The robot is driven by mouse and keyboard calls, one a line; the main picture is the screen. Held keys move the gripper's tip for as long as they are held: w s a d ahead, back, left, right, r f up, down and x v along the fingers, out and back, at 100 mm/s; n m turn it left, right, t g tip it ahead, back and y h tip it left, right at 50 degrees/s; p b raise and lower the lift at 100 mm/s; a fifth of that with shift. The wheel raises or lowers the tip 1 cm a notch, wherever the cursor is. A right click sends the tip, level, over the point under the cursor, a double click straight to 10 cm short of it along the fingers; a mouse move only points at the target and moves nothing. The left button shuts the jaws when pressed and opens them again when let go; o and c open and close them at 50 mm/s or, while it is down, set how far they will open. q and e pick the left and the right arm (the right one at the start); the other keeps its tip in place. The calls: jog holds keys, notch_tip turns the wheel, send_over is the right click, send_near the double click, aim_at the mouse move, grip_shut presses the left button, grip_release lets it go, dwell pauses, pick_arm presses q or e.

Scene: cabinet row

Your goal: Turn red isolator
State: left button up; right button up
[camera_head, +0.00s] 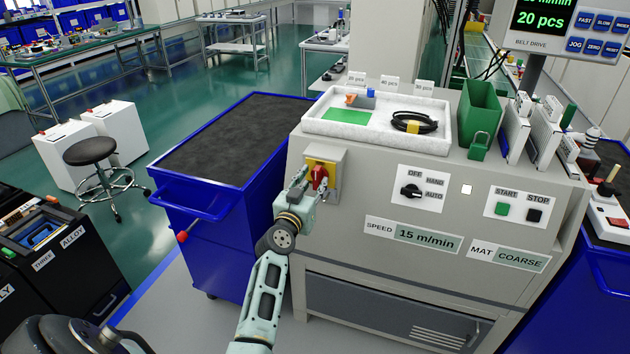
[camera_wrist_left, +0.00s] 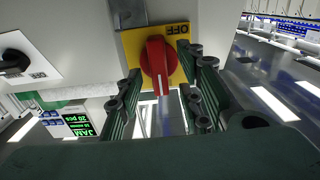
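The red isolator (camera_head: 319,175) is a red rotary handle on a yellow plate (camera_wrist_left: 182,75), on a grey box at the left of the machine front. In the left wrist view the red handle (camera_wrist_left: 156,60) stands upright in the picture, with a white mark at its lower end. The word OFF shows upside down on the plate. My left gripper (camera_head: 312,187) is at the isolator. In the left wrist view its green fingers (camera_wrist_left: 162,88) are apart, one on each side of the handle's lower part; contact cannot be told. My right gripper is not in view.
A selector switch (camera_head: 411,191) and START (camera_head: 503,209) and STOP (camera_head: 534,215) buttons sit right of the isolator. A white tray (camera_head: 318,126) with a cable coil lies on the machine top. A blue cart (camera_head: 205,196) stands close on the left.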

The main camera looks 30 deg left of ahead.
pick_arm(q)
jog(key=shift+x, duration=0.85)
grip_shut()
